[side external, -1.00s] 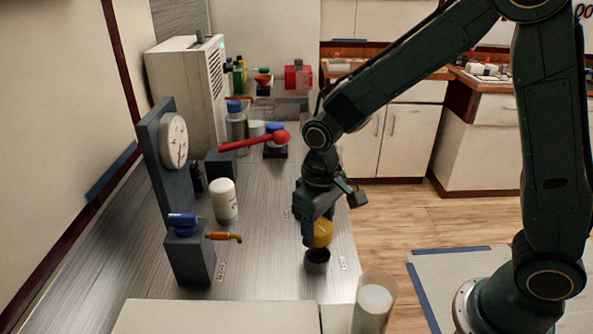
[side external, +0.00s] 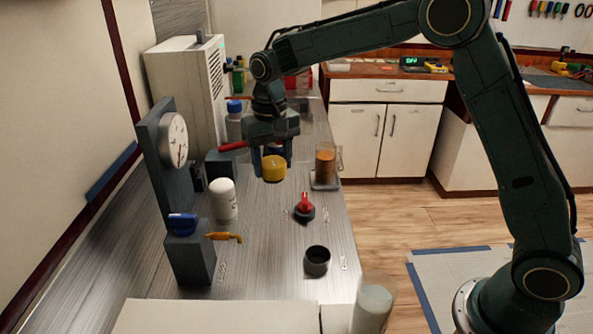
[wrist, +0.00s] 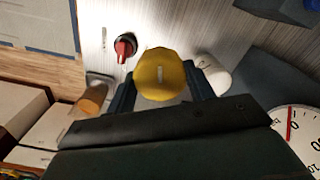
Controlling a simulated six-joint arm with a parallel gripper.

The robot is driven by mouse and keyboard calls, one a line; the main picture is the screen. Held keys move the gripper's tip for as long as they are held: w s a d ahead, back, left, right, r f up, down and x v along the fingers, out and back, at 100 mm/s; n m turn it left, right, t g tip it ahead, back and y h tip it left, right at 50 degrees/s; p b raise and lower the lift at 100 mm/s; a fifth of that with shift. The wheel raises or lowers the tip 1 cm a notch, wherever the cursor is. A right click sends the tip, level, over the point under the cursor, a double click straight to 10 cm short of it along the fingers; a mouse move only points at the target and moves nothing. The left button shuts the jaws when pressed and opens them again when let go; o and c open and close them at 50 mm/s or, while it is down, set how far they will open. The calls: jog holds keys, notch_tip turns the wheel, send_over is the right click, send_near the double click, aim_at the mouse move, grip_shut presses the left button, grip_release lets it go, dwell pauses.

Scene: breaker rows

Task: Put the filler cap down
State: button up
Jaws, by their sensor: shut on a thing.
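The yellow filler cap (side external: 273,168) is held between the fingers of my gripper (side external: 272,160), above the metal bench top in the side external view. In the wrist view the cap (wrist: 160,75) sits between the two dark fingers of my gripper (wrist: 162,90), its slotted face showing. A dark open cup-shaped neck (side external: 317,261) stands on the bench nearer the camera, well apart from the cap.
A red-handled knob (side external: 305,208), a jar of orange-brown liquid (side external: 325,165) and a white canister (side external: 223,199) stand around the cap. A grey block with an orange tap (side external: 225,237) and a gauge (side external: 174,140) are at left. Bare bench (side external: 262,225) lies between.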

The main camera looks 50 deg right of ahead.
jog(key=w+d+r+m, duration=0.3)
jog(key=w+r, duration=0.2)
jog(key=w, duration=0.1)
jog(key=shift+w+d+r, duration=0.2)
jog(key=shift+w+r, duration=0.05)
jog(key=shift+r, duration=0.15)
jog(key=shift+f, duration=0.1)
notch_tip(320, 180, down, 20)
jog(key=shift+r, duration=0.1)
dwell(0.9)
jog(key=o, duration=0.9)
